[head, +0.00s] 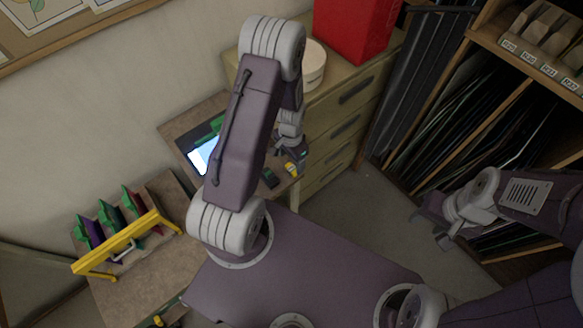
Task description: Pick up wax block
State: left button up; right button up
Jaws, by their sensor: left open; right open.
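A small yellow piece (291,168) shows at my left gripper (294,161), by the right edge of the small table (184,134); I cannot tell if it is the wax block. A small dark item (269,178) lies left of it on the table. My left arm covers much of the table. My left gripper is open, pointing down; its fingertips are small and partly hidden. My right gripper (428,220) is open and empty, held over the floor in front of the rack.
A lit screen (203,156) lies on the small table. A second table (150,275) at left bears a yellow frame (125,245) and several green-topped holders. A drawer cabinet (345,120) carries a red box (352,25) and white tub (313,65). A sheet rack (470,115) stands right.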

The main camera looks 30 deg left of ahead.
aim_at(292, 168)
pick_arm(q)
jog(key=shift+f, duration=0.2)
notch_tip(292, 168, down, 5)
jog(key=shift+d+r+p, duration=0.15)
jog(key=shift+p, duration=0.7)
jog(key=shift+w+f, duration=0.15)
jog(key=shift+f, duration=0.1)
jog(key=shift+r, duration=0.1)
jog(key=c, duration=1.5)
